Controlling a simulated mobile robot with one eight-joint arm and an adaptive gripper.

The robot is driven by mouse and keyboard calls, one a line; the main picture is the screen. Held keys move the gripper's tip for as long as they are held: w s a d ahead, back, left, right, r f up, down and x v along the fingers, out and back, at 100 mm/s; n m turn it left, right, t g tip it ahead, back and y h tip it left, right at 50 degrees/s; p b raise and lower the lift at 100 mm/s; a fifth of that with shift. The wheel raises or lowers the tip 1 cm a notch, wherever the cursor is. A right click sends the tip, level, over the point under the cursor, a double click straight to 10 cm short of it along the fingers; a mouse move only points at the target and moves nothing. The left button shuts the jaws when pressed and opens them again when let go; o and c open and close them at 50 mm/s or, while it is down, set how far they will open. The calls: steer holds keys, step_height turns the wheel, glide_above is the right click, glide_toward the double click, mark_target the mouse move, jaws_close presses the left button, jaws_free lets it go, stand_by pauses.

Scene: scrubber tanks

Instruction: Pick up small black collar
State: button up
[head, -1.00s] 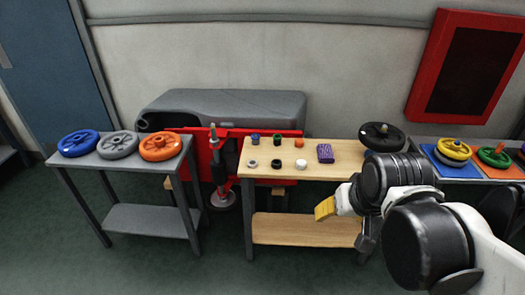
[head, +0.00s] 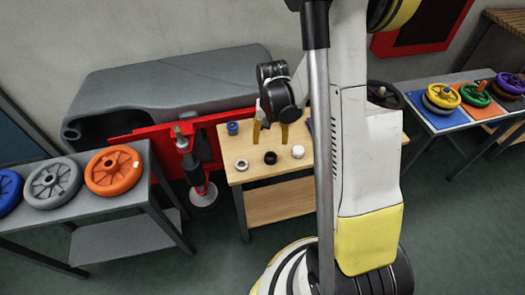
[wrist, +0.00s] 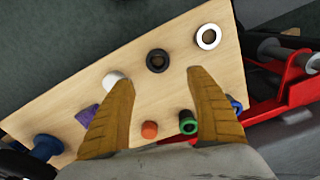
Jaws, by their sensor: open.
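The small black collar (head: 270,158) stands on the wooden table in the middle of the front row, its round hole facing up. In the wrist view the collar (wrist: 158,60) shows between and just past my fingertips, not touched by them. My gripper (head: 271,136) is open and empty above the table, its yellow-brown fingers pointing down. In the wrist view the open fingers of my gripper (wrist: 159,78) frame the collar's side of the table. The height of the fingertips above the collar is hard to tell.
A white-grey ring (wrist: 208,36) and a white collar (wrist: 115,78) flank the black collar. Behind are orange (wrist: 149,130), green (wrist: 188,122) and blue (wrist: 235,103) pieces and a purple block (wrist: 87,115). A red frame (head: 155,137) stands left of the table.

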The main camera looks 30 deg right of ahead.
mark_target(271, 156)
steer(key=f+b, duration=0.1)
steer(key=f, duration=0.2)
steer(key=f+b, duration=0.1)
steer(key=f, duration=0.2)
steer(key=f+b, duration=0.2)
steer(key=f, duration=0.1)
steer(key=shift+s+f, duration=0.15)
steer(key=shift+s, duration=0.15)
steer(key=c, duration=1.4)
